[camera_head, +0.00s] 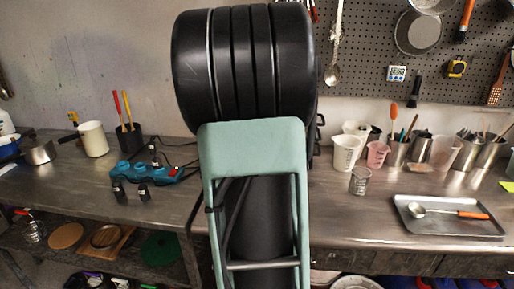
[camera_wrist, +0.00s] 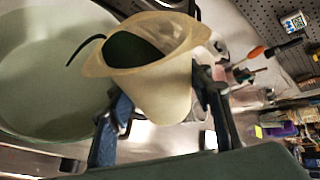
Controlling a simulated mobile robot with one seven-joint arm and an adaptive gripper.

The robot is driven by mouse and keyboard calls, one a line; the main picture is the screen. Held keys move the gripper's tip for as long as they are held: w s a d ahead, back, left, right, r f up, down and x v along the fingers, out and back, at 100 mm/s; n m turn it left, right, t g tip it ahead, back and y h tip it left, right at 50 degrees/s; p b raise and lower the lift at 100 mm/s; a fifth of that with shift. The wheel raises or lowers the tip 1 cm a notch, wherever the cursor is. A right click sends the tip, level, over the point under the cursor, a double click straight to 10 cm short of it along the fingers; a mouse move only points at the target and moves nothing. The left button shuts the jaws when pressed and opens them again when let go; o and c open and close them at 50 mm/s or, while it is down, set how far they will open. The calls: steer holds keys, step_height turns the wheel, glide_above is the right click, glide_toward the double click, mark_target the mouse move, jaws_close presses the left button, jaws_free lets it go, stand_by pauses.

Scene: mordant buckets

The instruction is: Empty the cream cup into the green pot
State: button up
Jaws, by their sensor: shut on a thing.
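In the wrist view, the cream cup (camera_wrist: 165,88) is between the two fingers of my gripper (camera_wrist: 162,92), which is shut on it. The cup is tilted, with its wide mouth facing up and left. Something dark green (camera_wrist: 128,47) shows inside the cup; I cannot tell what it is. The pale green pot (camera_wrist: 45,85) fills the left of the wrist view, beside and partly behind the cup. A thin dark curved thing (camera_wrist: 84,46) shows against the pot, near the cup's rim. In the head view, my arm hides the gripper, cup and pot.
On the metal counter, a blue device (camera_head: 145,172) and small dark bottles stand left of my arm. A wire-mesh cup (camera_head: 360,181), a white beaker (camera_head: 346,153), a pink cup (camera_head: 377,154) and a tray (camera_head: 450,228) with a ladle are to the right. A pegboard hangs behind.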

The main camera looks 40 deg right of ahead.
steer(key=shift+r+n+g+h+p, duration=0.3)
steer(key=shift+r+n+g+p, duration=0.25)
steer(key=shift+p, duration=0.55)
stand_by(0.8)
steer(key=shift+w+f+n+g+h+p, duration=0.15)
steer(key=shift+f+n+g+h+p, duration=0.05)
steer(key=shift+n+g+h+p, duration=0.2)
stand_by(1.4)
steer(key=shift+w+a+f+n+g+p, duration=0.15)
steer(key=shift+w+a+n+g+p, duration=0.1)
steer(key=shift+w, duration=0.15)
steer(key=shift+w+a+f+n+g+p, duration=0.1)
steer(key=shift+w+a+n+p, duration=0.15)
steer(key=shift+w, duration=0.15)
stand_by(0.8)
steer(key=shift+w+f+n+g+h+p, duration=0.2)
steer(key=shift+n+g+h+p, duration=0.15)
steer(key=shift+p, duration=0.2)
stand_by(0.6)
